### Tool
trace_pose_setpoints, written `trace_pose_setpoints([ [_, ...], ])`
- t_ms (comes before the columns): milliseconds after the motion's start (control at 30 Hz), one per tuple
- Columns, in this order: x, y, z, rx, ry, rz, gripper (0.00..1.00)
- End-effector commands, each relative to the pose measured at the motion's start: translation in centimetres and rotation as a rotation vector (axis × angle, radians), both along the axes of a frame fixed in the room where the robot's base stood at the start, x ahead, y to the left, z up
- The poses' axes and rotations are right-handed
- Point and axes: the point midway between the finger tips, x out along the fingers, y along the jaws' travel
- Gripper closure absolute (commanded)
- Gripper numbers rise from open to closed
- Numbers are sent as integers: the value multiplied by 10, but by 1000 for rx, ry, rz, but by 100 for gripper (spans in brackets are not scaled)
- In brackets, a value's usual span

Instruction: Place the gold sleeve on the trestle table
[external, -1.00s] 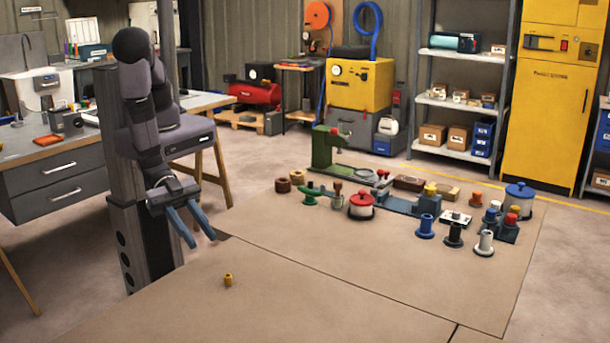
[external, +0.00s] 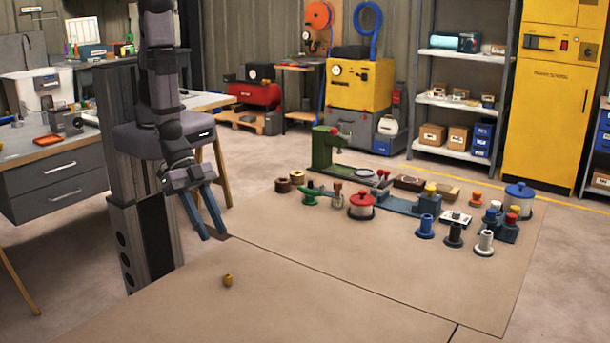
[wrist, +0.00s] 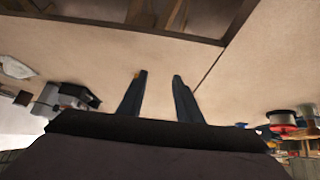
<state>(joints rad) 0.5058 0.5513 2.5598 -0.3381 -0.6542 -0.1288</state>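The gold sleeve (external: 228,280) is a small yellow-gold piece. It stands on the near part of the broad tan tabletop (external: 330,295), with clear surface around it. My gripper (external: 214,236) is open and empty, with its two blue fingers pointing down, above and slightly left of the sleeve in the external view. In the wrist view, the fingers of my gripper (wrist: 160,76) are spread with only tan surface between them. A table with wooden trestle legs (external: 221,160) stands at the left; I cannot tell which surface is the trestle table.
Several spools and fittings crowd the far tabletop, among them a red-lidded pot (external: 361,206), a blue spool (external: 426,227), a white spool (external: 485,243) and a green press (external: 325,150). The near tabletop is otherwise clear. A dark seam (external: 300,261) crosses it.

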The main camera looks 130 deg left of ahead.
Motion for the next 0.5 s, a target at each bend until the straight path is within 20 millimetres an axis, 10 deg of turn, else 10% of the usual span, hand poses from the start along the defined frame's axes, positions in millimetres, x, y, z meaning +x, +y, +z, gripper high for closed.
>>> trace_pose_setpoints([
  [500,-87,105,76,67,515,17,68],
])
